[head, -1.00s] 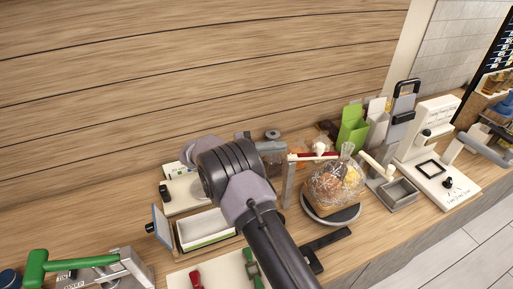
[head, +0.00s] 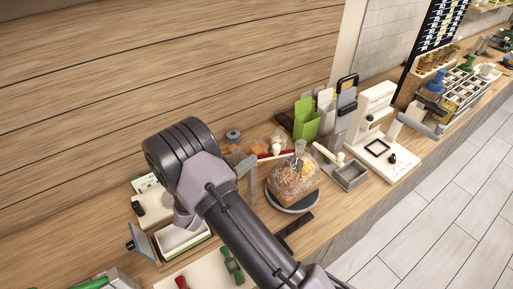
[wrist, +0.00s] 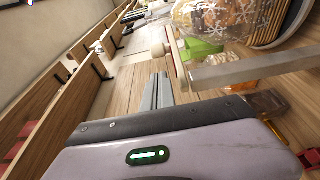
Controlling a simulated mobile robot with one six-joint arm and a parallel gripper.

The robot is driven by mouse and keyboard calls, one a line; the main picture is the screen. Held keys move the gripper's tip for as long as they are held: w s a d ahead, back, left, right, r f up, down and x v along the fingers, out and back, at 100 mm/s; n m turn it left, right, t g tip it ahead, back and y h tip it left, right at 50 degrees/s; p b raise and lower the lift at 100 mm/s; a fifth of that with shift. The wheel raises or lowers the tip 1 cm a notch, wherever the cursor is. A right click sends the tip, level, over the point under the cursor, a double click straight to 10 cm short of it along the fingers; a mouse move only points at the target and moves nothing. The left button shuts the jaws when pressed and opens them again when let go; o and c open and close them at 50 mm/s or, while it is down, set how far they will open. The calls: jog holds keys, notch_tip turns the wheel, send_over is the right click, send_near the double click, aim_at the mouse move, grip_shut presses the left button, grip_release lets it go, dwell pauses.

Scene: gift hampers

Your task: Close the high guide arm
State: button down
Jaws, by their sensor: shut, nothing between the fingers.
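Which is the high arm is not marked. In the wrist view, a pale knob (wrist: 159,50) on a thin arm lies just beyond my gripper (wrist: 159,78), with the grey post (wrist: 245,71) to the right. My gripper is shut and empty, apparently apart from the knob.
The bag sits on a round dark turntable (head: 293,203). A grey tray (head: 351,177), green box (head: 306,120) and white machine (head: 376,125) stand to the right. A white open box (head: 178,243) is at left. The wooden wall bounds the counter behind.

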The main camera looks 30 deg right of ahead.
jog(key=p+x, duration=0.1)
jog(key=x, duration=0.8)
jog(key=shift+s+f, duration=0.1)
jog(key=shift+s, duration=0.05)
